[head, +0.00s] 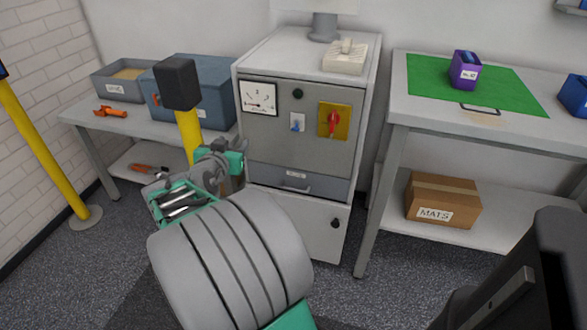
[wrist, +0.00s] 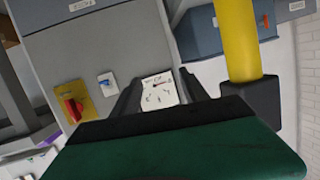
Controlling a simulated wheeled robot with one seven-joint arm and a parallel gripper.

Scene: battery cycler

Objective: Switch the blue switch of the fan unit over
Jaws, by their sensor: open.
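The blue switch (head: 297,122) sits on a small white plate on the front of the grey cabinet (head: 290,150), between a dial meter and a red knob. It also shows in the wrist view (wrist: 107,82), where the picture is turned roughly upside down. Its lever is too small to tell which way it is set. My gripper (wrist: 158,84) is open and empty, its dark fingers either side of the meter in the wrist view and to one side of the switch.
The meter (head: 258,98) is left of the switch, the red knob (head: 333,121) on a yellow plate right of it. A yellow post (head: 188,135) with a black top stands close to my gripper. Side tables (head: 500,122) flank the cabinet.

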